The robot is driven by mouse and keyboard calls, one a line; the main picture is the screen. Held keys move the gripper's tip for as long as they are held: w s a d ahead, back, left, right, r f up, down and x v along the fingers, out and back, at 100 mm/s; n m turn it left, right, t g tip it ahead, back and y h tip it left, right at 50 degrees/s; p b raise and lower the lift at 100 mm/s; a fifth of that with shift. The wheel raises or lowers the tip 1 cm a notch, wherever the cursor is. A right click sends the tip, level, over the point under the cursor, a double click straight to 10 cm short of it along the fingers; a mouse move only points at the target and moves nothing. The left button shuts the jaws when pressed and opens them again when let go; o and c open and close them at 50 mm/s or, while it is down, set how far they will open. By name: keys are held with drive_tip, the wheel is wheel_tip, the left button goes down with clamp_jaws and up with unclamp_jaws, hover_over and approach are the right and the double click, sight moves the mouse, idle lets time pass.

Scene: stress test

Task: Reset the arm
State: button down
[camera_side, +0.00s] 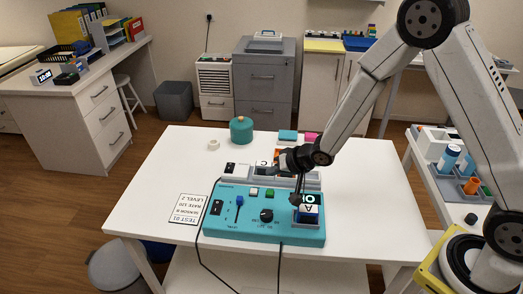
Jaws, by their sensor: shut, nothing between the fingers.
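My gripper (297,198) points down over the right part of a teal control box (265,237) on the white table. Its fingers are shut, with nothing seen between them. The fingertips are just left of a small block marked "A" (309,211) on the box; I cannot tell whether they touch it. The box carries a blue slider (239,201), a black knob (266,215) and small white, green and red buttons. My arm reaches in from the right.
A printed card (188,208) lies left of the box. Behind it are a grey tray (241,172), a teal round pot (241,130), a tape roll (213,144) and teal and pink blocks (288,135). The table's right side (375,200) is clear. Cables hang over the front edge.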

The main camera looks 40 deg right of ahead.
drive_tip(key=s+d+r+n+g+h, duration=0.1)
drive_tip(key=s+d+r+g, duration=0.1)
drive_tip(key=s, duration=0.4)
drive_tip(key=s+d+r+n+g+h, duration=0.1)
drive_tip(key=s+d+r+n+g, duration=0.1)
drive_tip(key=s, duration=0.5)
drive_tip(key=s+d+r+n+g+h, duration=0.1)
drive_tip(key=s+r, duration=0.3)
drive_tip(key=s, duration=0.3)
drive_tip(key=shift+d+r+n+g, duration=0.25)
drive_tip(key=shift+d+n+g, duration=0.15)
